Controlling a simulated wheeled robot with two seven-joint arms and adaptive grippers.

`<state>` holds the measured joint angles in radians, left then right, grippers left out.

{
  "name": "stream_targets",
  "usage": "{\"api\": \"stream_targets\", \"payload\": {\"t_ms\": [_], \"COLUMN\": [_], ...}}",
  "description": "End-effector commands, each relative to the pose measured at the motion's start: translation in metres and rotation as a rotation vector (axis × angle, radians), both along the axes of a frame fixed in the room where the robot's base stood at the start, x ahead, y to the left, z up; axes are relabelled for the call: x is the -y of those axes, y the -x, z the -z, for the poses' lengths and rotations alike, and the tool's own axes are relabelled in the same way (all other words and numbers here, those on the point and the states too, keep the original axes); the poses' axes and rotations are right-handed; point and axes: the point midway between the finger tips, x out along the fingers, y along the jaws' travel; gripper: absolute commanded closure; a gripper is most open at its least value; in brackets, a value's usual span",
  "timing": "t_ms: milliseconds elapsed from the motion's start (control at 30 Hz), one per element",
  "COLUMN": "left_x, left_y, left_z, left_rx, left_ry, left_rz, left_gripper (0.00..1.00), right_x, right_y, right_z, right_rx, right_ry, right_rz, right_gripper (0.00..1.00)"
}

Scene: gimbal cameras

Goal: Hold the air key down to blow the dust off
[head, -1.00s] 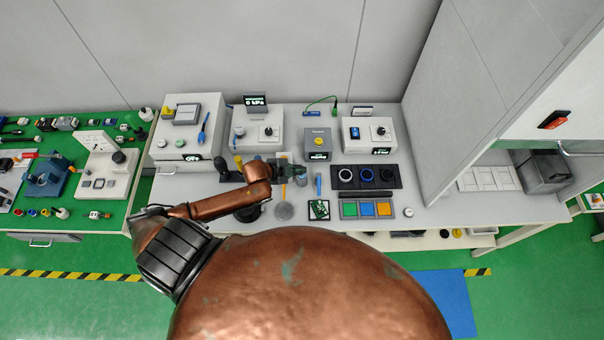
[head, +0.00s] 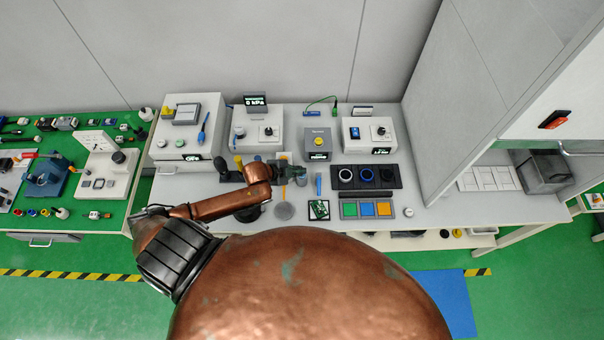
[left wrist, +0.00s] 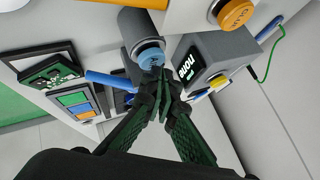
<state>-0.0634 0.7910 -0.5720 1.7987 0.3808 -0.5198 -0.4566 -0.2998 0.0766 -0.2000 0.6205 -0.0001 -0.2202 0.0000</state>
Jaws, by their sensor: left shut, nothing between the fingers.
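In the left wrist view a blue round key (left wrist: 151,57) caps a grey cylinder (left wrist: 140,28); any lettering on it is too small to read. My left gripper (left wrist: 161,82) is shut and empty, its dark fingertips just at the near edge of the blue key. I cannot tell whether they press it. In the head view my left gripper (head: 295,172) is over the middle of the bench, hiding part of what lies beneath. A green circuit board (head: 319,209) lies to its lower right; dust on it is too small to make out. My right gripper is not in view.
A grey box with a yellow button (head: 318,142) stands just behind the gripper; its display reads "none" in the wrist view. A tray of coloured squares (head: 367,209) and a black panel with round rings (head: 366,176) lie to the right. A grey disc (head: 284,211) lies in front.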

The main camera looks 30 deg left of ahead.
Motion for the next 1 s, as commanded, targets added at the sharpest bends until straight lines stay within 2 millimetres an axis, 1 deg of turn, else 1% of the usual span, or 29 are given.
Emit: {"api": "stream_targets", "payload": {"t_ms": [1000], "left_x": [0.000], "left_y": [0.000], "left_z": [0.010], "left_rx": [-0.001], "left_ry": [0.000], "left_rz": [0.001], "left_gripper": [1.00], "right_x": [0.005], "right_y": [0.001], "right_z": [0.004], "right_rx": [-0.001], "right_ry": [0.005], "right_rz": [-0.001], "right_gripper": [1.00]}}
